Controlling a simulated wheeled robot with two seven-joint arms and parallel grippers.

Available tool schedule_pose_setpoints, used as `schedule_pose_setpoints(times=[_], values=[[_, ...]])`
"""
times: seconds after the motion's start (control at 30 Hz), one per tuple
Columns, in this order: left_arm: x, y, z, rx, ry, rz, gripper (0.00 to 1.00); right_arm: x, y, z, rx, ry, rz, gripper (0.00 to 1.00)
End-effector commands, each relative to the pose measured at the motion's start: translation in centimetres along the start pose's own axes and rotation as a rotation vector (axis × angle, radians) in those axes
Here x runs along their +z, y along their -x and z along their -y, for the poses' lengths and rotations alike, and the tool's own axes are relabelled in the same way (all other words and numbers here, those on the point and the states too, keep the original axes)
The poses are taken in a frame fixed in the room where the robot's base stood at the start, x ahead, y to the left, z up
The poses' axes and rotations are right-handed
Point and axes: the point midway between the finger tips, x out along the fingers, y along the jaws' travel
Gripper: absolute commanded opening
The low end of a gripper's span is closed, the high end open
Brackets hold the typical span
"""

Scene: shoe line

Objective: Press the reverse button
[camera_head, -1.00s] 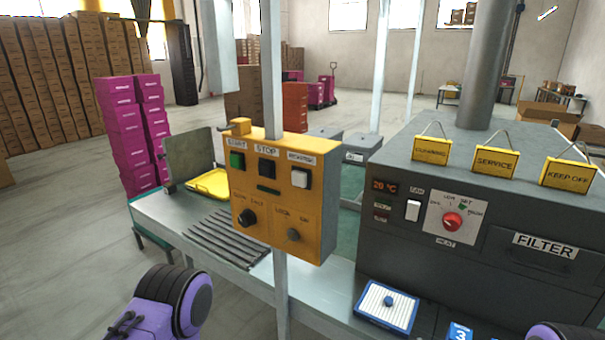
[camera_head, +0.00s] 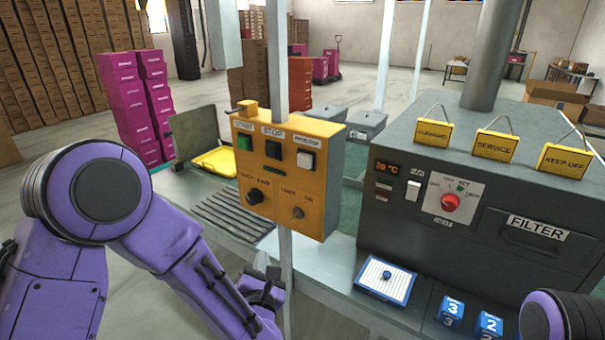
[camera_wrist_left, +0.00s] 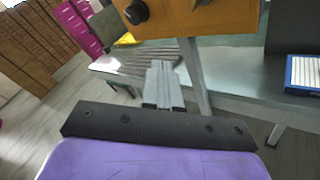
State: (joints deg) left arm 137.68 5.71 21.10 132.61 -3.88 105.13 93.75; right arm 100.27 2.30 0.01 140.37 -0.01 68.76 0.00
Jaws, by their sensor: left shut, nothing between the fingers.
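The reverse button (camera_head: 305,160) is the white button at the right of the top row on the yellow control box (camera_head: 310,190). A green start button (camera_head: 244,142) and a dark stop button (camera_head: 273,149) sit to its left. My left gripper (camera_head: 268,288) is below the box, in front of the post, shut and empty. In the left wrist view the closed fingers (camera_wrist_left: 163,75) point toward the post under the box (camera_wrist_left: 190,20); the button is out of that view. Of my right arm only a purple part shows at the lower right; its gripper is hidden.
The post (camera_head: 286,275) carries the box above the metal bench. A grey machine (camera_head: 400,225) with yellow signs stands at the right. A blue-rimmed tray (camera_head: 375,290), blue numbered blocks (camera_head: 451,310) and a yellow tray (camera_head: 216,161) are nearby. The space before the box face is clear.

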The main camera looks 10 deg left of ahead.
Motion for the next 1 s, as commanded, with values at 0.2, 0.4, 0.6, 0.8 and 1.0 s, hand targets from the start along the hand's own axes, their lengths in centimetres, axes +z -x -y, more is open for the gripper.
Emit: schedule_pose_setpoints(times=[0.2,0.4,0.6,0.8,1.0], values=[[12.4,0.4,-5.6,0.128,0.708,0.267,0.0,-0.4,1.1,-0.1,0.0,0.0,0.0,0.43],[16.7,1.4,-7.9,0.14,1.014,0.39,0.0,-0.5,1.3,-0.1,0.0,0.0,0.0,0.43],[16.9,1.5,-8.1,0.138,1.041,0.4,0.0,-0.5,1.2,-0.1,0.0,0.0,0.0,0.43],[17.0,1.3,-8.0,0.138,1.038,0.399,0.0,-0.6,1.3,-0.1,0.0,0.0,0.0,0.43],[17.9,-0.4,-7.0,0.139,1.037,0.398,0.0,-0.8,1.9,-0.2,0.0,0.0,0.0,0.43]])
